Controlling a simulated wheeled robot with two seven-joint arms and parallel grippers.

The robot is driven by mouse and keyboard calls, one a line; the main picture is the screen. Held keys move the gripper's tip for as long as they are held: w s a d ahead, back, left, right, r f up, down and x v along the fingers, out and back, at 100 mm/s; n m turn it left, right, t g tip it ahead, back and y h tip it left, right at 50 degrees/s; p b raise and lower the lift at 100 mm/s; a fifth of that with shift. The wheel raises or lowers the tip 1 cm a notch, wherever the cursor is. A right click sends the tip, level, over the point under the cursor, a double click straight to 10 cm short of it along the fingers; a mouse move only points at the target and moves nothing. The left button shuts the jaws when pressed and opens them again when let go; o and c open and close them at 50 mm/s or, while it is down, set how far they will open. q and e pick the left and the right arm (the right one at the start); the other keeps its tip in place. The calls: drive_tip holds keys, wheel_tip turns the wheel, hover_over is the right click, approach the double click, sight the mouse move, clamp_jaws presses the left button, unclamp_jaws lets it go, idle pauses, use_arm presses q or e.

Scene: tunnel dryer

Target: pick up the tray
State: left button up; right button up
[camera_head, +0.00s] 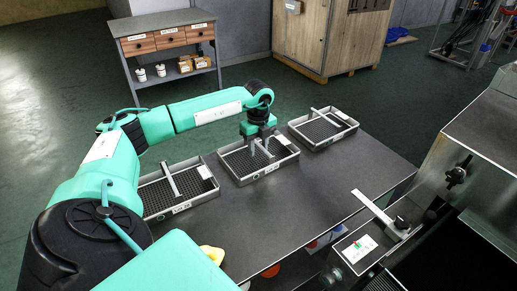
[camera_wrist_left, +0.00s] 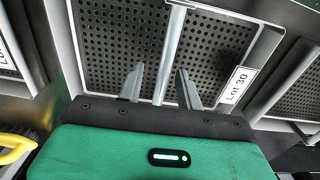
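Three grey metal trays with black perforated floors and a central bar handle stand in a row on the dark table. The middle tray (camera_head: 238,181) is under my left gripper (camera_head: 262,152); the others are the left tray (camera_head: 183,208) and the far right tray (camera_head: 347,139). In the left wrist view the middle tray's bar (camera_wrist_left: 170,58) runs between the two spread fingers of my left gripper (camera_wrist_left: 160,88), with a gap on each side. A white label (camera_wrist_left: 237,86) on this tray reads "Lot 30". My right gripper is not in view.
The dark table (camera_head: 300,205) has bare room in front of the trays. A steel machine (camera_head: 480,140) stands at the right, with a small control panel (camera_head: 358,248) near its base. A workbench with drawers (camera_head: 165,40) and a wooden cabinet (camera_head: 330,35) stand behind.

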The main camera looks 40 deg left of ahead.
use_arm(q)
drive_tip(key=shift+f, duration=0.65)
clamp_jaws()
drive_tip(key=shift+r, duration=0.1)
drive_tip(key=shift+w+r, duration=0.1)
drive_tip(key=shift+r, duration=0.25)
wheel_tip(320, 180, up, 19)
drive_tip(key=shift+r, duration=0.15)
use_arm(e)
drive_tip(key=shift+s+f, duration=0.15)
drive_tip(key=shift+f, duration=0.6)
